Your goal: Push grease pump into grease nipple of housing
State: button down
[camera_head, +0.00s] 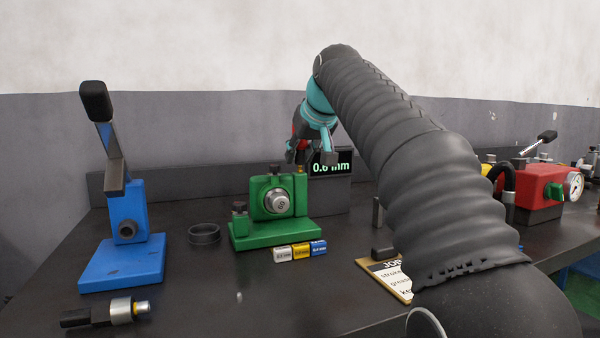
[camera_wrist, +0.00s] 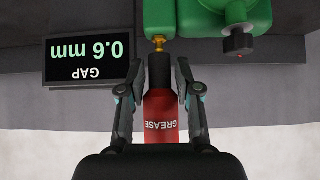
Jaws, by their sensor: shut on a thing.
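The green housing (camera_head: 258,233) stands on the bench in the head view, left of my arm. Part of it also shows at the top of the wrist view (camera_wrist: 206,20). My gripper (camera_wrist: 160,72) is shut on the red grease pump (camera_wrist: 161,110) with a black collar, labelled GREASE. The pump points straight at the housing's near side in the wrist view. A brass piece (camera_wrist: 159,43) sits between collar and housing; where pump tip ends and nipple begins I cannot tell.
A display (camera_wrist: 90,61) reading 0.6 mm stands beside the pump. A blue lever press (camera_head: 125,260) and black ring (camera_head: 204,234) are left. Small blocks (camera_head: 300,252) lie before the housing. A sign (camera_head: 390,280) and red unit with gauge (camera_head: 540,197) are right.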

jog(key=shift+f+b, duration=0.4)
jog(key=shift+f, duration=0.2)
dwell(0.7)
jog(key=c, duration=0.7)
grip_release()
